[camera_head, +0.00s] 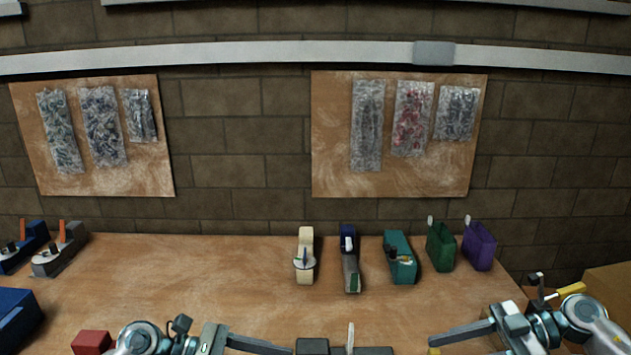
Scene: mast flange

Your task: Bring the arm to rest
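My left gripper (286,349) comes in at the bottom left, low over the wooden bench, with a long grey finger pointing right. My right gripper (434,344) comes in at the bottom right, with a long grey finger pointing left. Both are partly cut off by the lower frame edge, so the gap between each pair of fingers does not show. I see nothing held in either. A dark grey object (312,346) with a pale upright piece (350,335) beside it lies between the two grippers at the bottom edge.
The wooden bench (200,285) is clear in its middle left. Cream (305,268), blue-grey (350,272), teal (402,268), green (440,249) and purple (480,249) items line its back right. Blue (18,312) and red (91,343) blocks sit front left. A brick wall stands behind.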

